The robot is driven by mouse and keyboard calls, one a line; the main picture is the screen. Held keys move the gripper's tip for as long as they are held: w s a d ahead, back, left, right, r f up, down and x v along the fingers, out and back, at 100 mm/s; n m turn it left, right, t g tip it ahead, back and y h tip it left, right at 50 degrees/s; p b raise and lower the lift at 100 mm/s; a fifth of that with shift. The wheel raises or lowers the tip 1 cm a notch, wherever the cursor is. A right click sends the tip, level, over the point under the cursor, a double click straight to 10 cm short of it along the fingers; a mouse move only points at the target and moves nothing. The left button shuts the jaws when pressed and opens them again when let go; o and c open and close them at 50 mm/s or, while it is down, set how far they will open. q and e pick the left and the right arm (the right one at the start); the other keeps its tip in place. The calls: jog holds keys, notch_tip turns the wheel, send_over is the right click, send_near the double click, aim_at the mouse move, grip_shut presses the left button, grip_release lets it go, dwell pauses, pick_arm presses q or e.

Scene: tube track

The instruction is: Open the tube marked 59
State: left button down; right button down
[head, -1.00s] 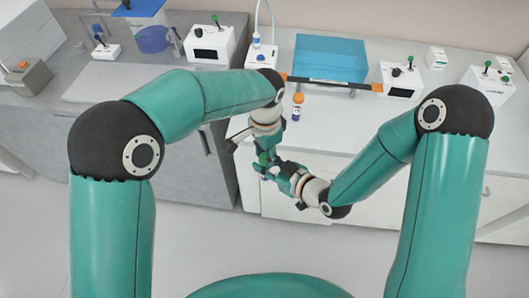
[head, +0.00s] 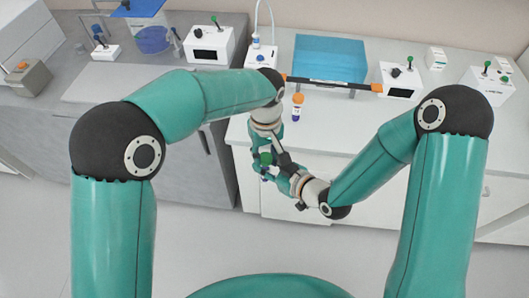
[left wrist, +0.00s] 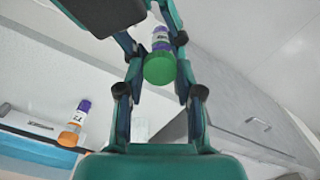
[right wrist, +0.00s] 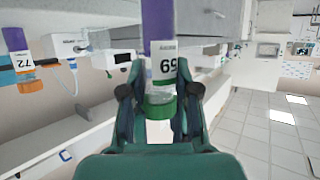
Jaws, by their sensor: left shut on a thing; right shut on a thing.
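The held tube has a green cap (head: 265,158), a white label and a purple end. In the right wrist view the tube (right wrist: 159,35) fills the middle; its label number looks like 59 or 69. My right gripper (right wrist: 160,75) is shut on the tube from the side. My left gripper (left wrist: 157,45) has its fingers on both sides of the green cap (left wrist: 159,68) and is shut on it; the exact contact is partly hidden. The cap appears to be still on the tube. In the head view, the grippers meet in front of the bench edge.
An orange-capped tube marked 72 (right wrist: 23,62) stands on the white bench (head: 345,125), near a blue bin (head: 330,60) and a dark bar with orange ends (head: 330,83). Small white devices (head: 400,80) stand behind. The bench's front right is clear.

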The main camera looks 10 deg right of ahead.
pick_arm(q)
jog(key=shift+w+d+r, duration=0.1)
jog(key=shift+r, duration=0.15)
jog(key=shift+r, duration=0.7)
jog(key=shift+r, duration=0.2)
